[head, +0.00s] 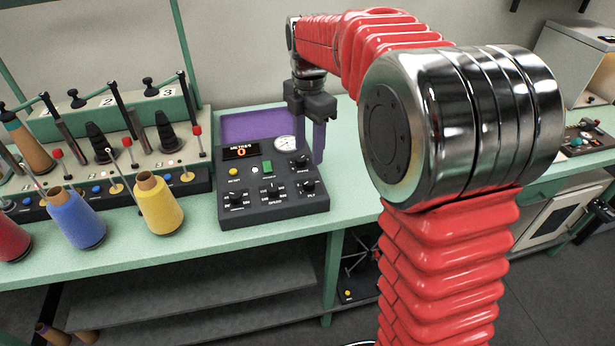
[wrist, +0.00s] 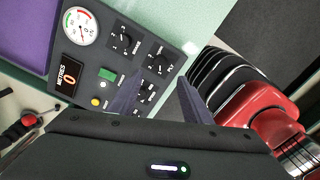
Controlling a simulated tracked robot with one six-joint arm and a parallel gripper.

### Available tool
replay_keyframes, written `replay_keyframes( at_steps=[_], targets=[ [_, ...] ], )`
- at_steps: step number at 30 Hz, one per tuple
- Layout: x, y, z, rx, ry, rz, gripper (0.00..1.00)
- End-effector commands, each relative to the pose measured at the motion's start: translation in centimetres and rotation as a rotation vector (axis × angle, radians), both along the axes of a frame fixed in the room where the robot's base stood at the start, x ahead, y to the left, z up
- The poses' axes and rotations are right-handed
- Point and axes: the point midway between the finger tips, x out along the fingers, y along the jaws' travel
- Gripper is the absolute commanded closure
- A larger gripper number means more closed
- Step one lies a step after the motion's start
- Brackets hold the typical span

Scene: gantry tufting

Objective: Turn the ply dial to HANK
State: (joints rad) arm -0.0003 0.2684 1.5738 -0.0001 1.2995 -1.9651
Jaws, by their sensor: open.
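The ply dial (head: 308,186) is a black knob at the front right of the dark control panel (head: 225,212). In the wrist view the ply dial (wrist: 158,64) has the label PLY beside it; its position words are too small to read, so I cannot tell its setting. My gripper (head: 311,155) points down over the right side of the panel, above and behind the ply dial. In the wrist view my gripper (wrist: 159,84) has its two dark fingers apart with nothing between them, and the ply dial shows just beyond the fingertips.
Other knobs (head: 270,192), a green button (head: 267,167), a yellow button (head: 233,171) and a round gauge (head: 286,143) share the panel. Yellow (head: 160,205) and blue (head: 75,218) yarn cones stand to the left. The green bench (head: 350,195) right of the panel is clear.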

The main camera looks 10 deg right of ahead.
Motion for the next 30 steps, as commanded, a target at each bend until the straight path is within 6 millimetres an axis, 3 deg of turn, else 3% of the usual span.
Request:
replay_keyframes(
  at_steps=[18, 30],
  targets=[
    [0.0, 0.0, -9.2, 0.001, 0.001, 0.0, 0.56],
    [0.0, 0.0, -10.4, 0.0, 0.0, -0.001, 0.56]
  ],
)
